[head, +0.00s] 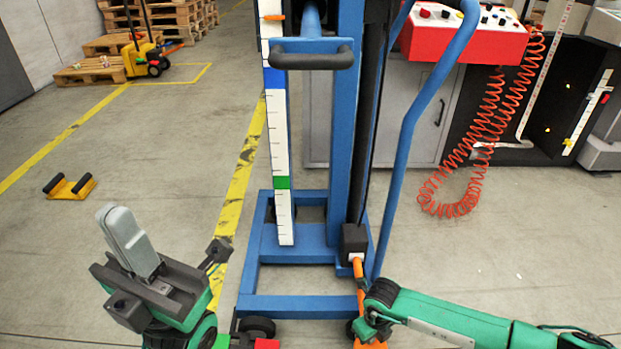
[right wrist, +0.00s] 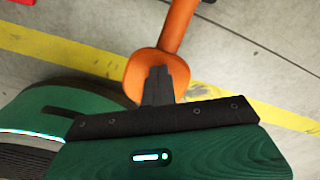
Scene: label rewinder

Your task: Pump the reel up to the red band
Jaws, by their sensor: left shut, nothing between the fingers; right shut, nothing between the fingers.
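The blue lift (head: 343,120) stands upright in the middle of the head view. Its white scale (head: 279,135) has a green band low down and a blue band higher up. An orange pointer (head: 273,17) is across the scale above the blue band, near the top edge. No red band or reel shows. An orange pedal lever (head: 359,275) comes down from a dark block at the lift's foot; its rounded end (right wrist: 143,68) is at my right gripper (right wrist: 160,70). The right fingers are shut and overlap it; touch cannot be told. My left gripper (head: 117,215) is shut, empty, left of the lift.
The lift's blue base frame (head: 300,306) with wheels lies across the floor. A blue curved handle (head: 409,130) is on its right. A red control box (head: 462,35) with a coiled orange hose (head: 455,190) is behind. Floor at left is mostly clear.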

